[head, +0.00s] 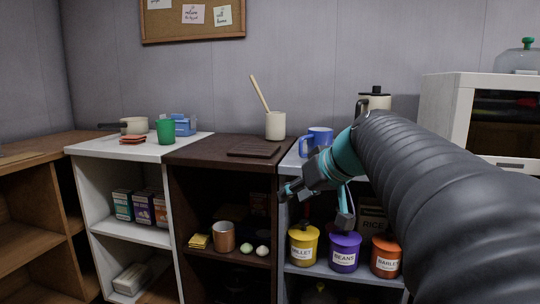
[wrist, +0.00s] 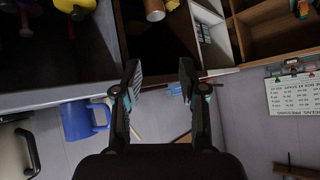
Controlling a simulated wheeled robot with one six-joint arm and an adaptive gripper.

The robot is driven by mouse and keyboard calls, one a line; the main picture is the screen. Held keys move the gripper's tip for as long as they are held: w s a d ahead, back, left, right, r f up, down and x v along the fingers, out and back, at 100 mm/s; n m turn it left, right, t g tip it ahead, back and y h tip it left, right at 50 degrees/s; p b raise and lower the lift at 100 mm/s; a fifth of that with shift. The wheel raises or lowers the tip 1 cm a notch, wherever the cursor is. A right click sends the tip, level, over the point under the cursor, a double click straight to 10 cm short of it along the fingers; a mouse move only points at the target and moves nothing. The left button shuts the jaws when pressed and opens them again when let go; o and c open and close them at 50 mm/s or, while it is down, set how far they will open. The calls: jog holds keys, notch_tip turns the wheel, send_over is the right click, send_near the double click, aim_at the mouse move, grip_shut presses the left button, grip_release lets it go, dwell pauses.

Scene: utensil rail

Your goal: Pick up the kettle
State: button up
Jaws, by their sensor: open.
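The kettle (head: 377,101), cream with a black lid and black handle, stands on the counter at the back right in the head view. My arm hides its lower part. In the wrist view, a cream body with a black handle, which looks like the kettle (wrist: 12,150), is cut off at the left edge. My gripper (head: 317,206) is open and empty, in front of the shelf unit, to the left of the kettle and lower than it. Its two fingers stand apart in the wrist view (wrist: 160,76), with nothing between them.
A blue mug (head: 318,138) stands left of the kettle, and a cream crock (head: 275,126) with a wooden utensil is farther left. Yellow, purple and orange canisters (head: 344,252) stand on the shelf below. A white microwave-like box (head: 449,103) is at the right.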

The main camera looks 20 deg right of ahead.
jog(key=w+d+r+n+t+b, duration=0.1)
jog(key=w+d+r+t, duration=0.1)
jog(key=w+d+r, duration=0.3)
jog(key=w+d+r+n+t+b, duration=0.15)
jog(key=d+r, duration=0.25)
jog(key=d, duration=0.4)
jog(key=p, duration=0.1)
send_near(300, 155)
jog(key=w, duration=0.2)
jog(key=w+m, duration=0.1)
jog(key=shift+w+a+f, duration=0.2)
jog(key=shift+w+a, duration=0.05)
jog(key=shift+w, duration=0.1)
jog(key=shift+r+p+x, duration=0.2)
jog(key=shift+p+x, duration=0.15)
jog(key=shift+x, duration=1.2)
jog(key=shift+r+p+x, duration=0.15)
jog(key=shift+p+x, duration=0.15)
jog(key=shift+x, duration=1.2)
jog(key=shift+w, duration=0.15)
grip_shut()
